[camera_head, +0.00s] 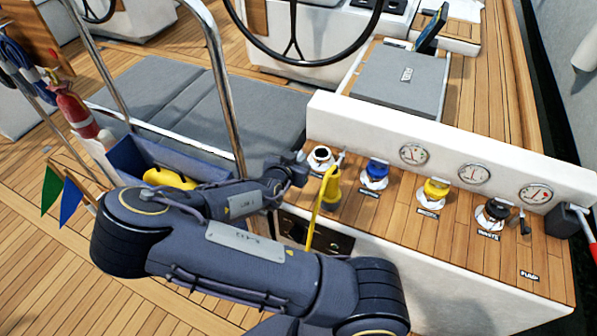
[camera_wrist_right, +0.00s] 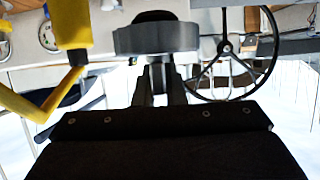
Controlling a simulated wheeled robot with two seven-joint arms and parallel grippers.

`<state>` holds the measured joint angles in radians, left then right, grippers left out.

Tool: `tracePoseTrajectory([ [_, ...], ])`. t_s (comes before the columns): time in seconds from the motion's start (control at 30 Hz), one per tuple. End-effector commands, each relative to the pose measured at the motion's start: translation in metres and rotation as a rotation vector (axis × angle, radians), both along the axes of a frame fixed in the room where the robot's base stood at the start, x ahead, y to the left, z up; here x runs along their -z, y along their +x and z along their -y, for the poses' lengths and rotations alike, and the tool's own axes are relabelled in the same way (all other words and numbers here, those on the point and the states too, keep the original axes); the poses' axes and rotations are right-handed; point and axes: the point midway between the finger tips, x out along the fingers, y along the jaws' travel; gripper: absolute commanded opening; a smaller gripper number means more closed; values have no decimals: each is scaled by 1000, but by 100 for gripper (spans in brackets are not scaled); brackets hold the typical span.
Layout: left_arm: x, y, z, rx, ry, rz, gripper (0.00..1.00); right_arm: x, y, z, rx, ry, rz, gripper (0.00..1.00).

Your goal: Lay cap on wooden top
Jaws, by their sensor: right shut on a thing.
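My right gripper (camera_head: 291,170) is at the left end of the console's wooden top (camera_head: 455,228), beside a white deck fitting (camera_head: 320,156) with a dark centre. In the right wrist view, its fingers (camera_wrist_right: 160,82) are shut on a grey round cap (camera_wrist_right: 156,38) with a dark part behind it. The cap is held up in the jaws. In the head view the cap is hard to make out at the gripper's end. My left gripper is not in view.
Blue (camera_head: 376,170), yellow (camera_head: 436,188) and black (camera_head: 495,210) caps line the wooden top. A gauge panel (camera_head: 440,165) rises behind. A steel rail (camera_head: 222,80) stands left.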

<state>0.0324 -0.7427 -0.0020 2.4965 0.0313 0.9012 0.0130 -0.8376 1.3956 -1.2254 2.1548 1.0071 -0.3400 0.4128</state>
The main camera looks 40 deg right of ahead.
Motion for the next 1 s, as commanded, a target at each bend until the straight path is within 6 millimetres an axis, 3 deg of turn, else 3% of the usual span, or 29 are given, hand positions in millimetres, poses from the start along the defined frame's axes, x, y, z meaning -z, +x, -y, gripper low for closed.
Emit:
tracePoseTrajectory([
  [0.1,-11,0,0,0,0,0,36,5,-24,-34,-4,-2,-3,0],
  [0.2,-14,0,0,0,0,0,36,9,-44,-51,3,-11,-8,0],
  [0.37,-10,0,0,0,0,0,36,17,-57,-58,16,-25,-11,0],
  [0.47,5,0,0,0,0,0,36,29,-47,-48,22,-25,-9,0],
  [0.77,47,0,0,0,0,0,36,62,11,-1,21,-24,-8,0],
  [0.83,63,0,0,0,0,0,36,81,19,5,19,-25,-10,0],
  [1.0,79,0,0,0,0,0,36,100,35,18,18,-25,-11,0],
])
